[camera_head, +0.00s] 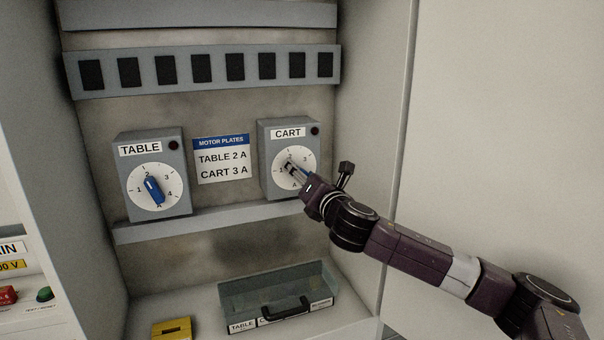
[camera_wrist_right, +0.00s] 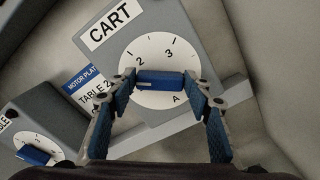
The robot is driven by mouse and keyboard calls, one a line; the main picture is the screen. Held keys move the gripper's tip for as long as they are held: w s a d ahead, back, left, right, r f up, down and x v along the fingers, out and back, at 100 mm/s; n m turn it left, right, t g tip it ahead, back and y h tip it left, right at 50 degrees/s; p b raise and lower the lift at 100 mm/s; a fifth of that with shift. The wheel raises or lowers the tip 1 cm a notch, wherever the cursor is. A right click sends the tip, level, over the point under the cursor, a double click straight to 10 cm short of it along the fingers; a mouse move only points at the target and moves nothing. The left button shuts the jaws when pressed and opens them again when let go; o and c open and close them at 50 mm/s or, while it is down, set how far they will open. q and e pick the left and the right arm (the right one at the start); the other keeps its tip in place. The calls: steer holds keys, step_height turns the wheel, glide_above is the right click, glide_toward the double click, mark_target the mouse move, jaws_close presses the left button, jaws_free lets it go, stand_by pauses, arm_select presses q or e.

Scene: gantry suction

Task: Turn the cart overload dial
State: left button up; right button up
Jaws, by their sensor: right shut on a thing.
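The cart overload unit (camera_head: 268,136) is a grey box labelled CART, with a white dial face (camera_head: 307,159) and a small dark red lamp above it. My right gripper (camera_head: 292,168) reaches in from the right and covers part of this dial. In the right wrist view, the blue knob (camera_wrist_right: 160,84) lies between my fingertips, one at each end, and the jaws are shut on it. Which mark the knob points to I cannot tell. My left gripper is out of view.
The similar TABLE unit (camera_head: 182,160) with a blue knob (camera_head: 153,189) stands at left. A sign (camera_head: 221,160) between them reads TABLE 2 A, CART 3 A. Below are a grey tray (camera_head: 235,292) with a black handle and a yellow block (camera_head: 171,329). A cabinet wall (camera_head: 385,150) rises at right.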

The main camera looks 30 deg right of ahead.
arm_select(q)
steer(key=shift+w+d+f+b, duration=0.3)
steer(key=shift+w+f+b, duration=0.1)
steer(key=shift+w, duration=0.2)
arm_select(e)
steer(key=shift+m, duration=10.7)
steer(key=shift+d, duration=0.1)
steer(key=o, duration=1.2)
steer(key=shift+w+f, duration=0.25)
steer(key=shift+f, duration=0.05)
steer(key=shift+c, duration=0.2)
